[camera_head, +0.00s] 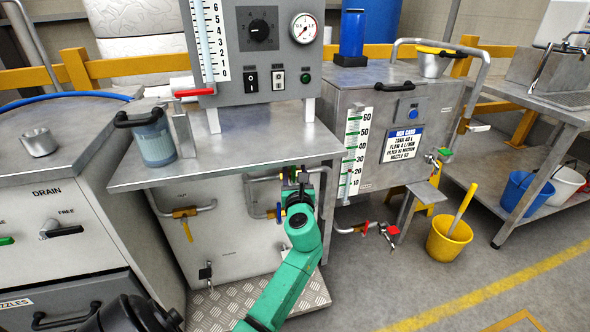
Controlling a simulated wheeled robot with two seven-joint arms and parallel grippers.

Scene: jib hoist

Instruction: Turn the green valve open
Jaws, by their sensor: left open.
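A valve with a small green handle (445,152) sits on the outlet at the right side of the steel mix tank (340,110). My left gripper (293,176), on the green arm, is open below the front edge of the steel bench, in front of pipework. It is well to the left of that green handle and apart from it. The arm and gripper hide part of the pipes behind, and I cannot tell whether a jaw touches anything there. My right gripper is not in view.
A yellow-handled valve (185,212) hangs on the pipe under the bench (225,145). Red-handled valves (391,231) sit low right of my arm. A yellow bucket (449,240) stands on the floor.

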